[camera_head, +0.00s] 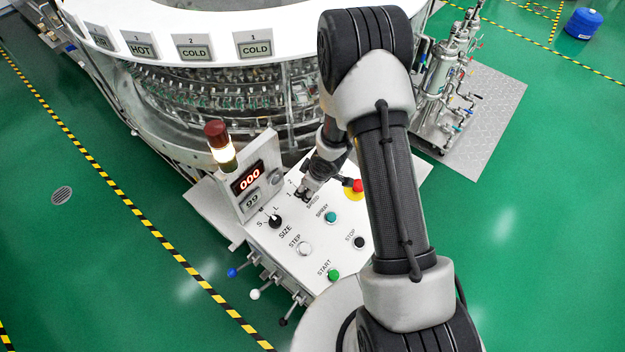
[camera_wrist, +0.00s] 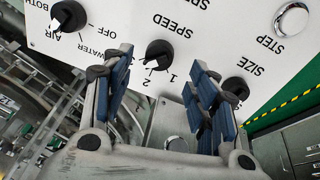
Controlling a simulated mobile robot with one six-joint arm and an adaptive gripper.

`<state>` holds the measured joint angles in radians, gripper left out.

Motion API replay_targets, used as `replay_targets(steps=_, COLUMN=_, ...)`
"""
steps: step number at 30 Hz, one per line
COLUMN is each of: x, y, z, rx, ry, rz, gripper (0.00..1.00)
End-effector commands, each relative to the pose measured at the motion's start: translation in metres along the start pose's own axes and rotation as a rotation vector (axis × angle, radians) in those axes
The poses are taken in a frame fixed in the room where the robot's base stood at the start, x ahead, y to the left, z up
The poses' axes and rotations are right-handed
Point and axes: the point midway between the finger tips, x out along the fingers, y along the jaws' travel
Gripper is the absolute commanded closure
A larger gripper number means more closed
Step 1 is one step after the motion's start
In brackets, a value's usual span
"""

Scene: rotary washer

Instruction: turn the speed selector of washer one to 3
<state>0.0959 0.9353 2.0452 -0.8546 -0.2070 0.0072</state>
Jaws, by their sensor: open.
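The speed selector (camera_wrist: 158,54) is a round black knob with a white pointer on the washer's white control panel (camera_head: 280,250). In the wrist view the labels 1 and 2 show beside it, with the word SPEED behind. The pointer faces the numbered side, but I cannot tell which number it marks. A 3 is not legible. My gripper (camera_wrist: 156,66) is open, with one blue-padded finger on each side of the knob in the picture. Contact cannot be told.
The size knob (camera_head: 275,221), spray button (camera_head: 331,217) and red emergency stop (camera_head: 354,187) are near. The AIR/WATER knob (camera_wrist: 68,16) also shows in the wrist view. A display box with a lit lamp (camera_head: 220,145) rises left of my gripper. The washer drum (camera_head: 200,85) stands behind.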

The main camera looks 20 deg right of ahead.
Motion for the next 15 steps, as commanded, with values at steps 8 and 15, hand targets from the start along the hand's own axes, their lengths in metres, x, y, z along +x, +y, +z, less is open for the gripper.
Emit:
replay_targets(steps=8, x=-0.051, y=0.0, z=-0.001, rx=-0.001, ry=0.001, rz=0.001, gripper=0.46)
replay_targets(steps=15, x=-0.065, y=0.0, z=0.001, rx=0.001, ry=-0.001, rz=0.0, gripper=0.46)
